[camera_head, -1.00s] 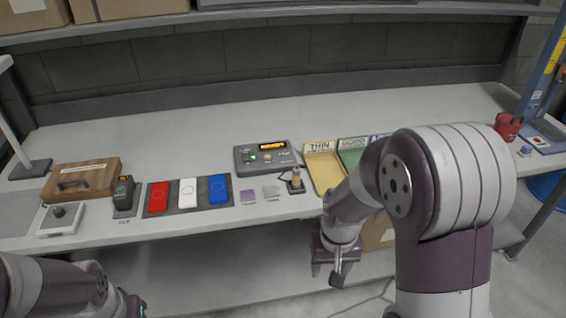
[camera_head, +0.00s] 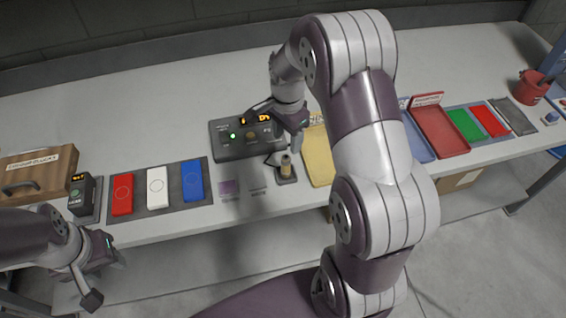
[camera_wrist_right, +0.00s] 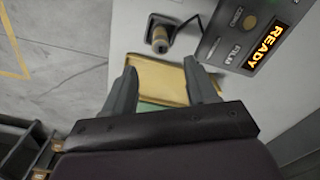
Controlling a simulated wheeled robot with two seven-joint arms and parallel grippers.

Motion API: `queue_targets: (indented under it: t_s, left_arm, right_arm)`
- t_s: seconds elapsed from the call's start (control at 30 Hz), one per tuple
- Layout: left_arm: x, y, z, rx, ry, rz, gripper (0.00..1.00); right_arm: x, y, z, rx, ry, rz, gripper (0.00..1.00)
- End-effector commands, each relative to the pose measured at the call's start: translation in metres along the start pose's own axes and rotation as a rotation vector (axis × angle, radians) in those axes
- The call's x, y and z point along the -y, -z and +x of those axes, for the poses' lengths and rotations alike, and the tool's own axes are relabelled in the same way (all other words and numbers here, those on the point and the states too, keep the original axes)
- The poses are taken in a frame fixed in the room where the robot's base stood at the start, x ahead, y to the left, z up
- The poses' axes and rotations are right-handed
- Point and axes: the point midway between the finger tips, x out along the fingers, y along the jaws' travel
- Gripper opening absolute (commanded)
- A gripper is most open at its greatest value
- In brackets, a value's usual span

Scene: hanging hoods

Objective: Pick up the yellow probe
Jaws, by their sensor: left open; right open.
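The yellow probe (camera_head: 286,163) stands upright in a small dark holder (camera_head: 287,178) near the table's front edge, right of the purple sample. In the right wrist view the probe (camera_wrist_right: 160,38) shows at the top centre, with a dark cable running from it. My right gripper (camera_head: 280,128) is open and empty above the table, over the control box's right side in the head view. In the right wrist view its open fingers (camera_wrist_right: 160,77) point toward the probe, apart from it. My left gripper (camera_head: 107,277) is open, in front of the table at lower left.
The control box (camera_head: 240,138), with a lit display, sits behind the probe. A yellow tray (camera_head: 318,160) stands to its right. Red, white and blue blocks (camera_head: 157,186) lie on a dark mat to the left. A red tray (camera_head: 438,130) and red container (camera_head: 531,86) stand farther right.

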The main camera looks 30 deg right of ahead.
Motion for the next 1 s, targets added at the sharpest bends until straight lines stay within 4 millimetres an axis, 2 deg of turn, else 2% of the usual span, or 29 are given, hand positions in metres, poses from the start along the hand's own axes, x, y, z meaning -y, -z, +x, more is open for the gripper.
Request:
queue_targets:
  t_s: [0.2,0.43,0.6,0.7,0.9,0.97,1.0]
  left_arm:
    - [0.0,0.001,-0.008,0.0,0.0,0.0,0.43]
    - [0.0,0.002,-0.016,0.0,0.0,0.0,0.43]
    - [0.0,0.003,-0.023,-0.001,0.0,0.0,0.43]
    - [0.0,0.003,-0.024,0.0,0.0,0.0,0.43]
    - [0.0,0.003,-0.023,0.0,0.0,0.0,0.43]
    - [0.0,0.003,-0.023,0.0,0.0,0.0,0.43]
    - [0.0,0.003,-0.023,0.0,0.0,0.0,0.43]
  right_arm:
    - [-0.002,-0.001,0.048,0.003,-0.006,0.003,0.57]
    - [-0.001,-0.002,0.078,0.002,-0.005,0.001,0.57]
    - [-0.001,-0.004,0.11,0.002,-0.004,0.002,0.57]
    - [0.0,-0.004,0.119,0.001,-0.002,0.001,0.57]
    - [0.0,-0.003,0.121,0.0,-0.001,0.001,0.57]
    - [0.0,-0.003,0.12,0.0,-0.001,0.001,0.37]
    - [0.0,-0.003,0.12,0.001,-0.001,0.001,0.24]
